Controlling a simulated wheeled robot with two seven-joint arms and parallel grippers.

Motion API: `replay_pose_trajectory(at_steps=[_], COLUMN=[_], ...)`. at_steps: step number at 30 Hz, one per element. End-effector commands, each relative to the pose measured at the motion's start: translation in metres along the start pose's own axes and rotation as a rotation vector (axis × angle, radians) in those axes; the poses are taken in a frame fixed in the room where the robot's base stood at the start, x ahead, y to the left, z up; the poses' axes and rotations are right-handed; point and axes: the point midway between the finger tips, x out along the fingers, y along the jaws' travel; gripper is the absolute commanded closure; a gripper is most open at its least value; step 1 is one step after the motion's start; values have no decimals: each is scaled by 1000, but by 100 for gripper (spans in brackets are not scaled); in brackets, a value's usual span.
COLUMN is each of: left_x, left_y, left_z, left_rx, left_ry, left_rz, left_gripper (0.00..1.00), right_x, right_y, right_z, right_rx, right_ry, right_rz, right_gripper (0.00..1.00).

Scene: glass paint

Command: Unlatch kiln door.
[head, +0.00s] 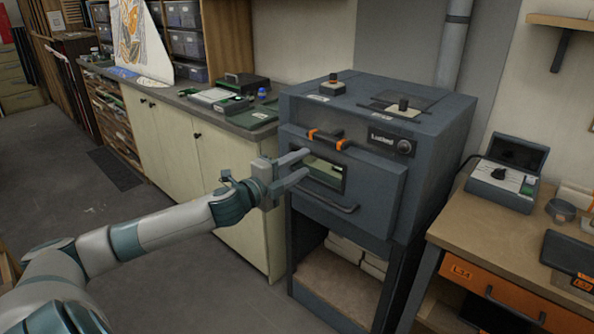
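The kiln (436,135) is a dark grey box on a stand, right of centre in the head view. Its door (371,188) looks shut, with a small window (325,172) and a bar handle (326,201) low on its front. A latch (328,138) with a dark bar and orange ends sits at the door's upper edge. My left gripper (304,165) is open and empty, its two fingers pointing at the door near the window, below and left of the latch. Whether a fingertip touches the door, I cannot tell. My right gripper is not in view.
A cabinet with a counter (262,130) stands left of the kiln, holding trays and tools. A wooden workbench (456,223) with an orange drawer (490,291) stands close on the right. The kiln's lower shelf (338,285) holds pale blocks. Open floor (200,285) lies in front.

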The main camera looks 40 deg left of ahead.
Motion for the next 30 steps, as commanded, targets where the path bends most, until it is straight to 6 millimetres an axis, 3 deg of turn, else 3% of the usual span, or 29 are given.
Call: replay_pose_trajectory(at_steps=[8, 25, 30], left_x=[-9, -9, -7], left_y=[0, 0, 18], left_z=[-1, 0, 6], left_rx=[1, 0, -29], left_ry=[1, 1, -16], left_rz=[0, 0, 20], left_gripper=[62, 62, 62], right_x=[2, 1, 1], right_y=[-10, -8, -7], right_z=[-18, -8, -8], right_rx=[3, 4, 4], right_ry=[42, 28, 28], right_rz=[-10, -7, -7], right_gripper=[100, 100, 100])
